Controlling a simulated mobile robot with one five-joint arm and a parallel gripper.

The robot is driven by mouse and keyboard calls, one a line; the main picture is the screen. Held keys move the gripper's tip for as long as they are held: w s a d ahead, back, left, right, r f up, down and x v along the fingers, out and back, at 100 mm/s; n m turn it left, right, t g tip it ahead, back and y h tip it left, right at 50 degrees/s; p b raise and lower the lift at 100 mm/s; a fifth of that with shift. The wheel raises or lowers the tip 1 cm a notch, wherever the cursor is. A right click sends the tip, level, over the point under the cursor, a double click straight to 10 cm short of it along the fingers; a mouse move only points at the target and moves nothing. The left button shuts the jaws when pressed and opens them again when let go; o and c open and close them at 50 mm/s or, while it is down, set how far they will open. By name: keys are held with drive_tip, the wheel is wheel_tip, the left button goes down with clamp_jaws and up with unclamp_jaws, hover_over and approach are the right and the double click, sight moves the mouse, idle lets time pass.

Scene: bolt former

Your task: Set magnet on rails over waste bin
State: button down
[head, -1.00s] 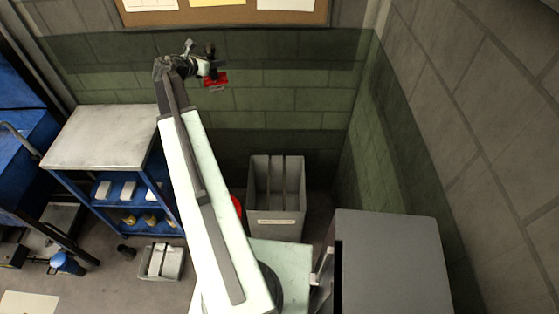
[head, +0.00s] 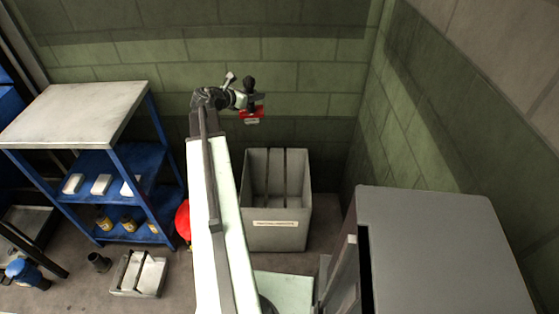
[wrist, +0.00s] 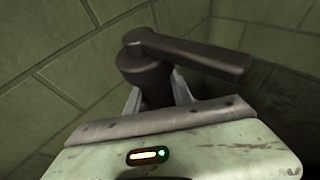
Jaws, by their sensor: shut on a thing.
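The magnet (head: 252,112) is a small red block with a pale label and a dark upper part. My gripper (head: 246,97) is shut on it and holds it in the air near the green back wall. In the wrist view a dark lever-like part (wrist: 190,52) rises in front of my gripper (wrist: 158,95), and the red block is hidden. The grey waste bin (head: 276,236) stands on the floor below, open at the top, with a label on its front. Two dark rails (head: 285,172) run front to back across it. The magnet is clear of them, up and to the left.
A blue shelf cart (head: 75,120) with a pale top stands at the left. A red rounded object (head: 183,220) is between it and my arm. A small grey tray (head: 139,274) lies on the floor. A grey cabinet (head: 440,250) stands at the right, near the bin.

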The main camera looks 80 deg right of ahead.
drive_tip(key=s+f+b, duration=0.3)
drive_tip(key=f+b, duration=0.3)
drive_tip(key=f, duration=0.1)
drive_tip(key=s+a+f+b, duration=0.1)
drive_tip(key=s+f+b, duration=0.2)
drive_tip(key=f+b, duration=0.2)
drive_tip(key=s+a+f+m+g+b, duration=0.1)
drive_tip(key=s+f+b, duration=0.2)
drive_tip(key=f+b, duration=0.3)
wheel_tip(320, 180, down, 3)
drive_tip(key=shift+s+y+b, duration=0.35)
drive_tip(key=shift+s+y, duration=0.05)
drive_tip(key=shift+f, duration=0.1)
wheel_tip(320, 180, down, 11)
drive_tip(key=b, duration=1)
drive_tip(key=shift+r+b, duration=0.2)
drive_tip(key=shift+b, duration=0.15)
drive_tip(key=c, duration=1)
unclamp_jaws()
drive_tip(key=shift+c, duration=0.2)
